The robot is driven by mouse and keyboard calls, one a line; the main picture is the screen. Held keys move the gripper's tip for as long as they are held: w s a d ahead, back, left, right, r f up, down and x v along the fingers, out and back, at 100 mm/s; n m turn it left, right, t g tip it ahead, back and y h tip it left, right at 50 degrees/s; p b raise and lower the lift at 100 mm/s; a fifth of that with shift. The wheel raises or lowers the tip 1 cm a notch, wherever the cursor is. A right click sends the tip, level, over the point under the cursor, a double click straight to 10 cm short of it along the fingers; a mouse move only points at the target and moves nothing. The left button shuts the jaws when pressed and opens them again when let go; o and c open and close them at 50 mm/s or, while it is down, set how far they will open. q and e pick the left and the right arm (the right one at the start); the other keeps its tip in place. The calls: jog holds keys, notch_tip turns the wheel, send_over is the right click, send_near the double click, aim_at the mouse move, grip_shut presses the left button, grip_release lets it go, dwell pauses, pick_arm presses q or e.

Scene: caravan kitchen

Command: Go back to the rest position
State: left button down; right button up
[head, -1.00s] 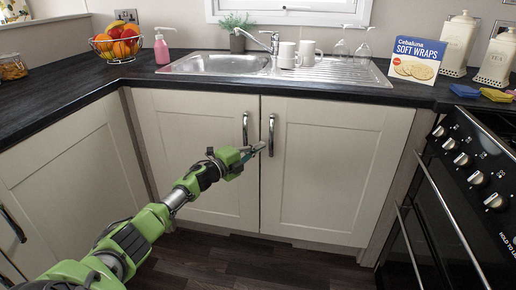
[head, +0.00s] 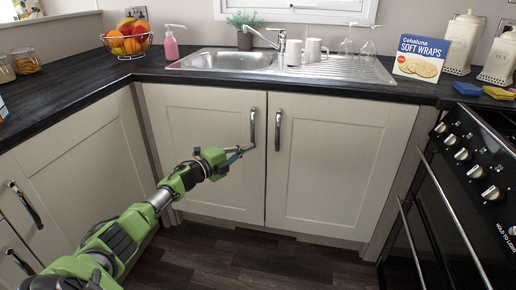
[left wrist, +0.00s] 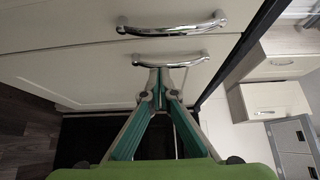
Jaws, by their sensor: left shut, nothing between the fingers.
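My left gripper (head: 241,153) is in front of the left door of the cream sink cabinet, by the lower end of that door's chrome handle (head: 252,126). Its fingers are together with nothing between them. In the left wrist view the fingertips (left wrist: 162,73) meet just below the nearer handle (left wrist: 170,59); I cannot tell whether they touch it. The second chrome handle (head: 278,130) is on the right door, and both doors are closed. My right gripper is not in view.
A dark worktop (head: 215,82) runs above the cabinets, with a steel sink (head: 225,61), mugs, glasses and a Soft Wraps box (head: 420,57). A fruit bowl (head: 128,41) stands at the left. A black oven (head: 465,190) is at the right. The dark floor (head: 250,262) before the cabinet is clear.

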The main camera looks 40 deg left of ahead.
pick_arm(q)
jog(key=shift+s+a+r, duration=0.15)
jog(key=shift+s+a, duration=1.2)
jog(key=shift+a, duration=0.25)
